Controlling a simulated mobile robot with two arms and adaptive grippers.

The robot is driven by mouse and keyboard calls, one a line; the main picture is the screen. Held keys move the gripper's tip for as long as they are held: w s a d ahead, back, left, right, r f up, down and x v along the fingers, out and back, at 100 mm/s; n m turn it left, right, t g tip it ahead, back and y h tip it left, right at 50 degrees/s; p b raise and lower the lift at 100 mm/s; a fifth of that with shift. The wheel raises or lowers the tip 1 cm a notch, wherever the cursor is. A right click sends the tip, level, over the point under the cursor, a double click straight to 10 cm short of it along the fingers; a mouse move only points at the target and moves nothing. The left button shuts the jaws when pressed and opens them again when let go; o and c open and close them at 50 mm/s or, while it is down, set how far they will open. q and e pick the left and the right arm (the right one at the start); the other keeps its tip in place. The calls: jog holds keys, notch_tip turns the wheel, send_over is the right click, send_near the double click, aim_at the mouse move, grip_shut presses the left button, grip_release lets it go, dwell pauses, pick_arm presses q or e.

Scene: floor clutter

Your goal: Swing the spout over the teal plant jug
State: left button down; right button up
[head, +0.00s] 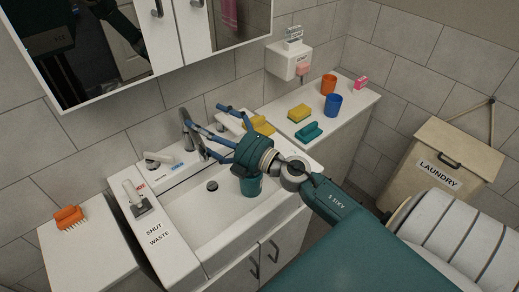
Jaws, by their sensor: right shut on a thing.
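The dark grey spout (185,118) rises at the back of the white sink and curves forward. My right gripper (200,136), with blue fingers, is at the spout and shut on it; its fingers and wrist partly cover the spout's curve and tip. The teal plant jug (252,187) stands in the right part of the basin, below my right wrist, which hides its top. The spout is to the left of the jug, apart from it. My left gripper is not in view.
The sink (185,215) has a drain (212,186), a tap lever (158,158) and a waste lever (138,200). An orange brush (69,216) lies left. A laundry box (440,165) stands right.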

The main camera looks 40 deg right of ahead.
jog(key=s+d+r+m+h, duration=0.1)
jog(key=m+h, duration=0.1)
jog(key=s+d+r+m+t+h, duration=0.1)
jog(key=s+r+m+h, duration=0.1)
jog(key=m, duration=0.1)
jog(key=s+d+r+m+t+h, duration=0.1)
jog(key=d+m+h, duration=0.1)
jog(key=shift+s+r+m, duration=0.25)
jog(key=shift+s+m, duration=0.1)
jog(key=shift+m, duration=0.05)
jog(key=c, duration=0.8)
jog(key=shift+o, duration=0.2)
jog(key=s+f+m+g+h, duration=0.1)
jog(key=s+f+m+g, duration=0.2)
jog(key=f, duration=0.4)
jog(key=s+f+m+g+h, duration=0.1)
jog(key=s+f+m+g, duration=0.2)
jog(key=s+f, duration=0.3)
jog(key=s+f+m+g+h, duration=0.2)
jog(key=s+f+m+g, duration=0.1)
jog(key=f, duration=0.5)
jog(key=shift+s+f+m+g, duration=0.2)
jog(key=shift+s+g, duration=0.2)
jog(key=shift+s, duration=0.15)
jog(key=shift+s+f+m+g, duration=0.1)
jog(key=shift+s+f+g, duration=0.1)
jog(key=shift+s+g, duration=0.3)
jog(key=shift+s+a+f, duration=0.35)
jog(key=shift+s, duration=0.2)
